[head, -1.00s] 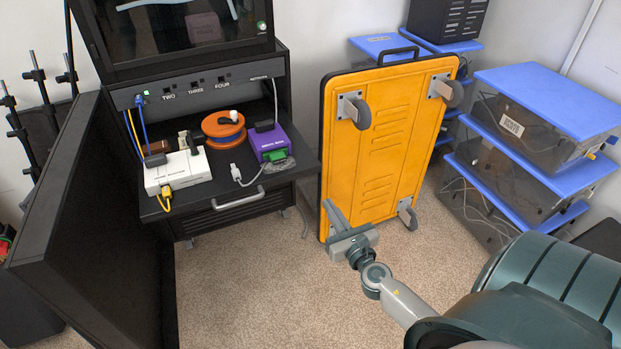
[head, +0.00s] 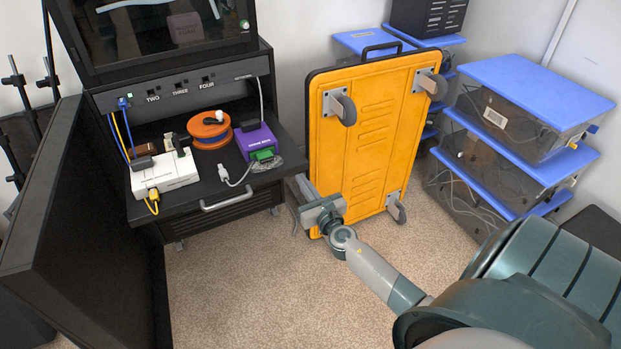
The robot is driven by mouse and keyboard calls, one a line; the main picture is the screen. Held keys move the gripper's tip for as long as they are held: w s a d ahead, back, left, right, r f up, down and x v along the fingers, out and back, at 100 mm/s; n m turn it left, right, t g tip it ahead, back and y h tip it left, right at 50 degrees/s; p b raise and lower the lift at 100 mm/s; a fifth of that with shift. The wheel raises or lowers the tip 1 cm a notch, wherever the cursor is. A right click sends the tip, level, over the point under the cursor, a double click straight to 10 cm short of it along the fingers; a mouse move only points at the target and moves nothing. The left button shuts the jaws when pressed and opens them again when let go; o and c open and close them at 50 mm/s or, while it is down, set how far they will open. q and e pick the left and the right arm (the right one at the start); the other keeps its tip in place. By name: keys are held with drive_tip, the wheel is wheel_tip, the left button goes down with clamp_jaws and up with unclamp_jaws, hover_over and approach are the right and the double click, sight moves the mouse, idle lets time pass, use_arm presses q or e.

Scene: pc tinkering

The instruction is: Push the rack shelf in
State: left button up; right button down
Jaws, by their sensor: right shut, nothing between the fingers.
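The black rack shelf (head: 215,182) is pulled out of the rack (head: 260,62), with a grey handle (head: 234,199) on its front. On it stand a white power box (head: 165,176), an orange spool (head: 209,133) and a purple box (head: 256,141). My right gripper (head: 300,186) is shut and empty. It is by the shelf's front right corner, right of the handle; I cannot tell whether it touches the shelf. My left gripper is not in view.
The open black rack door (head: 85,220) stands at the left. A yellow cart (head: 375,140) stands upright behind my right arm. Blue-lidded bins (head: 530,95) are stacked at the right. Cables run from the rack panel to the shelf. The carpet in front is clear.

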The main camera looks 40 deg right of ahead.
sight(293, 168)
drive_tip(key=shift+x, duration=1.2)
drive_tip(key=shift+w+d, duration=0.2)
drive_tip(key=shift+w, duration=0.5)
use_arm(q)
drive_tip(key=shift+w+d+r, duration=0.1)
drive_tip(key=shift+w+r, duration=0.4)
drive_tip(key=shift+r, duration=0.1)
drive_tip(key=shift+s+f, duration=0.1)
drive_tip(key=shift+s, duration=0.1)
